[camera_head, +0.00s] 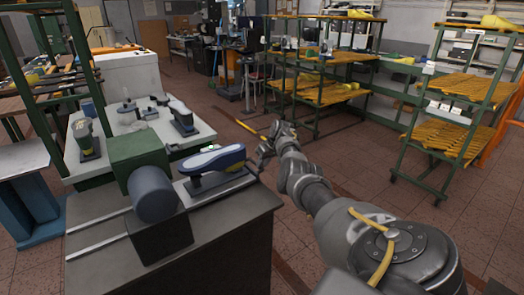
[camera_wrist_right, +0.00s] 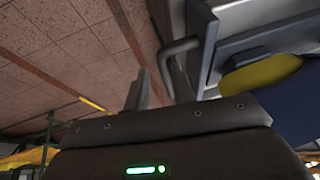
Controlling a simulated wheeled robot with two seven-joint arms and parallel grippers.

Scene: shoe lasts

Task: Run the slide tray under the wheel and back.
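The slide tray (camera_head: 232,184) is a grey plate on rails on the dark machine bench. It carries a blue and white shoe last (camera_head: 212,158) with a yellow sole edge. The wheel (camera_head: 153,194) is a blue-grey drum on a green housing (camera_head: 138,152), to the left of the tray. My right gripper (camera_head: 263,154) is at the tray's right end. In the right wrist view, a bent grey handle (camera_wrist_right: 178,48) on the tray (camera_wrist_right: 203,45) reaches down between my open fingers (camera_wrist_right: 160,88), with a gap at the left finger. My left gripper is out of view.
A table (camera_head: 196,136) behind the machine holds more lasts and small parts. Green racks with yellow shelves (camera_head: 448,140) stand at the back and right. The tiled floor (camera_head: 350,165) right of the bench is largely clear.

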